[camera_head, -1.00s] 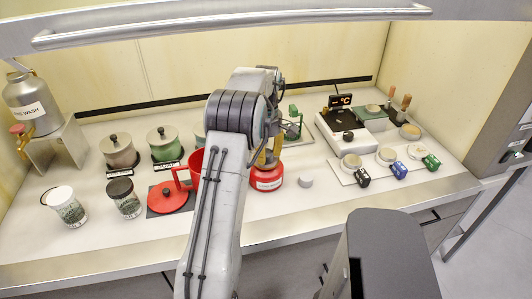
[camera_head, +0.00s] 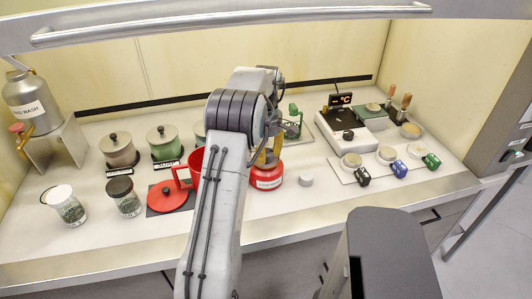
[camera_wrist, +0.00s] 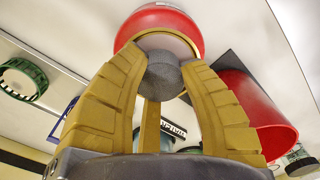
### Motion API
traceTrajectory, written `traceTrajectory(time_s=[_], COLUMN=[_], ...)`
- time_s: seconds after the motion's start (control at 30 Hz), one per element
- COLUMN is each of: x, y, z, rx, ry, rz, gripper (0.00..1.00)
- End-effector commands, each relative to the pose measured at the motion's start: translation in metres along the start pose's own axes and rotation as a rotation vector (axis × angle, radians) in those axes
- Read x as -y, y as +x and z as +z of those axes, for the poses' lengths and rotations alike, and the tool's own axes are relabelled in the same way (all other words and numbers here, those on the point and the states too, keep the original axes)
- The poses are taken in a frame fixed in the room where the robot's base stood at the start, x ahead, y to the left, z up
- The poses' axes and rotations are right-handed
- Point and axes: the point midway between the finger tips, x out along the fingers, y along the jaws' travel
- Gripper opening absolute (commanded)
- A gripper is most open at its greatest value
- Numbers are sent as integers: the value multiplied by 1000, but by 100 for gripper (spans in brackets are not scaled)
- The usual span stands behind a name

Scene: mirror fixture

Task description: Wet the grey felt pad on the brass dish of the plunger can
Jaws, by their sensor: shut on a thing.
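The red plunger can (camera_head: 267,178) stands on the bench just beyond my arm, with a white label on its front. My gripper (camera_head: 272,155) is directly over it, its mustard fingers pointing down at the can's top. In the wrist view my gripper (camera_wrist: 163,72) is shut on a round, dark grey, textured thing that looks like the felt pad (camera_wrist: 164,78). The pad is at the pale brass rim of the dish (camera_wrist: 176,42) on the can (camera_wrist: 160,20). Whether the pad touches the dish is hard to tell.
Lidded jars (camera_head: 164,145) stand behind left. A heater with a display (camera_head: 350,132) and several dishes stand on the right.

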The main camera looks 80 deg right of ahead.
Motion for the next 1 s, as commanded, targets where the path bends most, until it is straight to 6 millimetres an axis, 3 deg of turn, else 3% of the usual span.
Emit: traceTrajectory(time_s=[0.37,1.0], x=[1,1], y=[-9,-54], z=[0,0], rx=[0,0], ry=[0,0], rz=[-2,0], gripper=[4,5])
